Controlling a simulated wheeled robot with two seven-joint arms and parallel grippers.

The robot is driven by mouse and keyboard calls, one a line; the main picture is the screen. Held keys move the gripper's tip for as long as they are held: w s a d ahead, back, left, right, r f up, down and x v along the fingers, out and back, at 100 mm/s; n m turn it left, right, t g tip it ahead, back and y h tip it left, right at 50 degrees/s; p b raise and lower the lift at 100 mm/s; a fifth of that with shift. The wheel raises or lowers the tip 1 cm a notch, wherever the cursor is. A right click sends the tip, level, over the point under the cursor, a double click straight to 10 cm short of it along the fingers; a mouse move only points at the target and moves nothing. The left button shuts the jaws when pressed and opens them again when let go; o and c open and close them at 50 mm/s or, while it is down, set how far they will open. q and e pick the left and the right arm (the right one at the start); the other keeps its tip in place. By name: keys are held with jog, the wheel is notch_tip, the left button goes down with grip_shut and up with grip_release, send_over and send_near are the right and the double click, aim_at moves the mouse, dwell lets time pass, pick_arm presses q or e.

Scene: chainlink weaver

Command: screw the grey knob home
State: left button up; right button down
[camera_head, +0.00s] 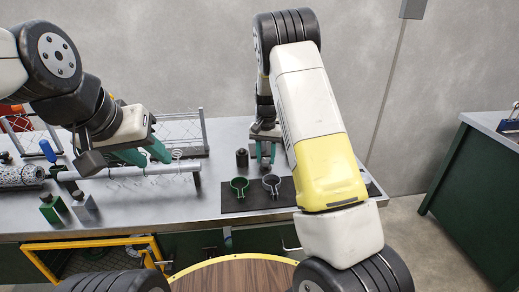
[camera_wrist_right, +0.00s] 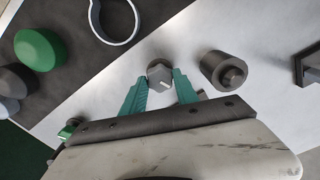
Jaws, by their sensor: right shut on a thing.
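The grey knob (camera_wrist_right: 160,76) is a small faceted piece with a white line on its face. In the right wrist view it sits between the teal fingertips of my right gripper (camera_wrist_right: 161,84), which is shut on it. What lies under the knob is hidden. In the head view my right gripper (camera_head: 264,152) is low over the bench, behind the dark mat, and the knob cannot be made out clearly there. My left gripper (camera_head: 158,161) is open and empty, its teal fingers apart above the white rail at the left.
A dark cylinder (camera_head: 242,157) stands close beside my right gripper; it also shows in the wrist view (camera_wrist_right: 222,70). Wire mesh (camera_head: 180,133) stands behind my left gripper.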

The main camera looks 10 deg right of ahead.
jog(key=m, duration=0.4)
jog(key=shift+m, duration=0.3)
jog(key=m, duration=0.3)
jog(key=shift+m, duration=0.4)
jog(key=m, duration=1.2)
jog(key=shift+w+m, duration=0.1)
jog(key=shift+m, duration=0.2)
jog(key=m, duration=0.9)
jog(key=shift+m, duration=2.1)
